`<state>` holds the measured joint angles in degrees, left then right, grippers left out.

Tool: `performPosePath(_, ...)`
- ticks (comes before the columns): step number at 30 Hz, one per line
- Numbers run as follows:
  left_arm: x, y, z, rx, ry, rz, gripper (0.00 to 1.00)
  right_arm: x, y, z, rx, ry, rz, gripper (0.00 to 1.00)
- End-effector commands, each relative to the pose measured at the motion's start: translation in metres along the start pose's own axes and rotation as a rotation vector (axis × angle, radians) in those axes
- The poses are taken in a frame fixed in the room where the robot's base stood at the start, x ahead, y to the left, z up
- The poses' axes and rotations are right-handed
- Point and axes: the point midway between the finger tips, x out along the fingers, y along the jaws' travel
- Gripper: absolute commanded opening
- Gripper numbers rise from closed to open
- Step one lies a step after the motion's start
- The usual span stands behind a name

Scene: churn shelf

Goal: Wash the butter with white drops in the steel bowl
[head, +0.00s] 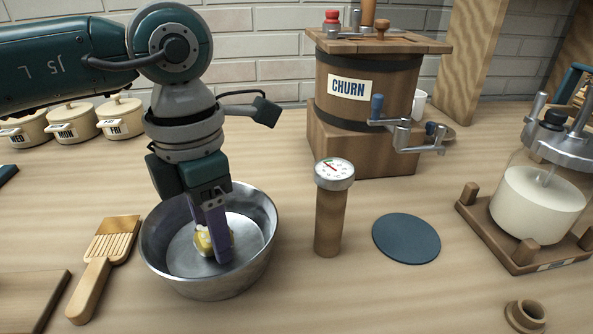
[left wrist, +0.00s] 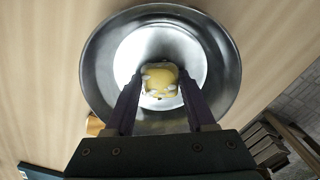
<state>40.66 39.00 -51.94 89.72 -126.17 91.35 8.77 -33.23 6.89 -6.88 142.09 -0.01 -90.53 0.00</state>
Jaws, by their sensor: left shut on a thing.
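The steel bowl (head: 257,252) stands on the wooden counter, and it fills the middle of the left wrist view (left wrist: 104,62). The butter (head: 203,241) is a small yellow lump with white drops on its surface, low inside the bowl. In the left wrist view the butter (left wrist: 159,79) sits between the fingertips. My left gripper (head: 216,240) reaches down into the bowl and is shut on the butter. I cannot tell whether the butter touches the bowl's floor. My right gripper is in neither view.
A wooden ridged paddle (head: 92,279) lies left of the bowl. A dial thermometer on a wooden post (head: 329,218) stands close on its right, then a dark round mat (head: 406,239). The churn (head: 362,100) is behind. A glass jar of white liquid (head: 538,203) stands at right.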

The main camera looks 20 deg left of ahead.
Motion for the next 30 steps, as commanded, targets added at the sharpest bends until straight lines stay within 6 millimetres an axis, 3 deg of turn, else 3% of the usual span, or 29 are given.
performPosePath(17,-0.003,0.003,-0.004,0.0,0.0,0.0,0.0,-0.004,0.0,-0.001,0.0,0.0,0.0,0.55)
performPosePath(30,-0.036,0.002,-0.004,0.0,0.0,0.0,0.0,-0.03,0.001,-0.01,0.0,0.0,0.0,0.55)
